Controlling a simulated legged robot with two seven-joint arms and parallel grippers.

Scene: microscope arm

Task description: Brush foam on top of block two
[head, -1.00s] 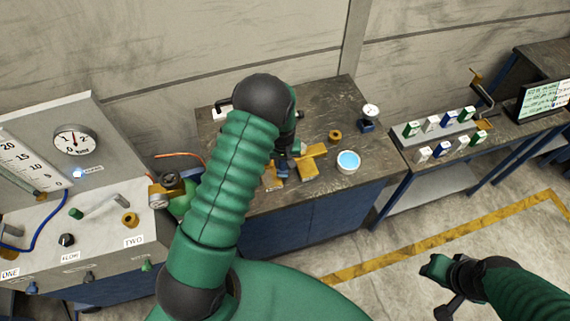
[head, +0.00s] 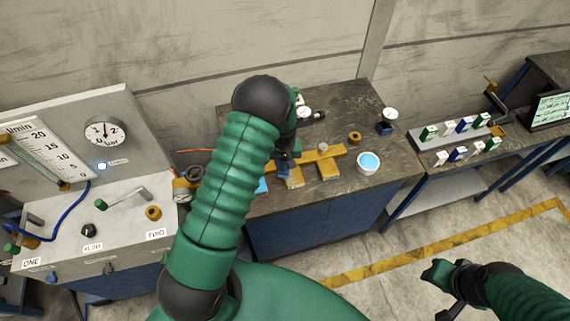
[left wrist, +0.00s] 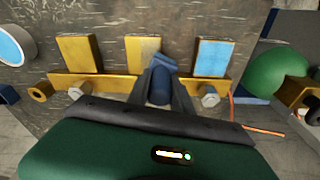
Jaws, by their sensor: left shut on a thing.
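My left gripper (left wrist: 162,88) is shut on a dark blue brush (left wrist: 162,68). The brush tip is over the middle yellow block (left wrist: 140,44) in the left wrist view; whether it touches is unclear. That block looks mostly yellow, with a paler patch beside the brush. The block to its right (left wrist: 211,58) has a light blue top. The block to its left (left wrist: 78,54) is plain yellow. In the head view my left gripper (head: 286,166) is partly hidden by my arm. A white dish (head: 368,163) holds light blue stuff. My right gripper (head: 445,275) hangs away from the table.
A yellow bar (left wrist: 120,84) with silver nuts runs along the blocks. A brass ring (head: 354,138) and a small gauge (head: 390,114) stand near the dish. A gauge panel (head: 65,140) is at the left. A rack of small bottles (head: 457,130) is at the right.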

